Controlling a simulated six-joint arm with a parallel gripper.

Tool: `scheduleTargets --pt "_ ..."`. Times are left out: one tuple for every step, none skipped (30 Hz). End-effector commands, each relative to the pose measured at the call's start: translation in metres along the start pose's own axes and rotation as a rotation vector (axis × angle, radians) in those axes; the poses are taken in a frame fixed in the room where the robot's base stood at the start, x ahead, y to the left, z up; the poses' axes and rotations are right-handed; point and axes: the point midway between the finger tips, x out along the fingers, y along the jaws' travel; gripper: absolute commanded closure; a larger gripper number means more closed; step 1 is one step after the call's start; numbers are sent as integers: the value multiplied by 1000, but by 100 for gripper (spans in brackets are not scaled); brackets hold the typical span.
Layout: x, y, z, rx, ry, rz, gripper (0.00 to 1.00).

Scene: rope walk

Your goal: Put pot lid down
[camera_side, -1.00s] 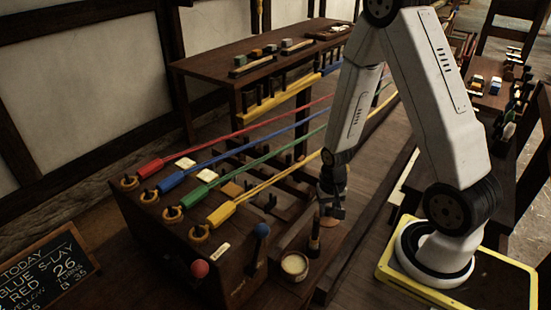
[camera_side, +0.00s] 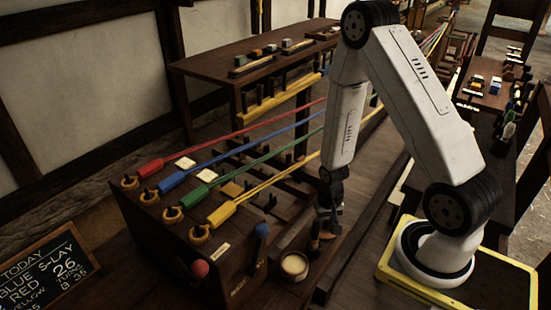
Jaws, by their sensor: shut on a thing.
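My gripper (camera_side: 328,219) points down at the right of the dark wooden bench. It is shut on a small tan-brown disc, the pot lid (camera_side: 327,236), which shows just under the fingertips and is partly hidden by them. The lid is low over the bench; I cannot tell whether it touches the surface. The small round pot (camera_side: 294,266) stands to the lower left of my gripper, uncovered, with pale cream contents showing.
A dark upright tool (camera_side: 314,240) stands close left of the lid. The lever with the blue knob (camera_side: 261,230) and the red knob (camera_side: 200,268) are further left. Red, blue, green and yellow (camera_side: 222,213) strands stretch across the back. A chalkboard (camera_side: 45,270) leans at lower left.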

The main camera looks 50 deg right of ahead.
Motion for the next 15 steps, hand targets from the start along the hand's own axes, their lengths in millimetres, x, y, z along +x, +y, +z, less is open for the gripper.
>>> scheduleTargets --pt "3 0 0 0 -1 1 100" --pt "4 0 0 0 -1 0 100" --pt "5 0 0 0 0 0 100" --pt "5 0 0 0 0 0 100" --pt "6 0 0 0 0 0 100" --pt "6 0 0 0 0 0 100" --pt "6 0 0 0 0 0 100" --pt "6 0 0 0 0 0 100" --pt "5 0 0 0 0 0 100" --pt "5 0 0 0 0 0 100" --pt "5 0 0 0 0 0 100" --pt "6 0 0 0 0 0 100" --pt "6 0 0 0 0 0 100" --pt "6 0 0 0 0 0 100" --pt "7 0 0 0 0 0 100"
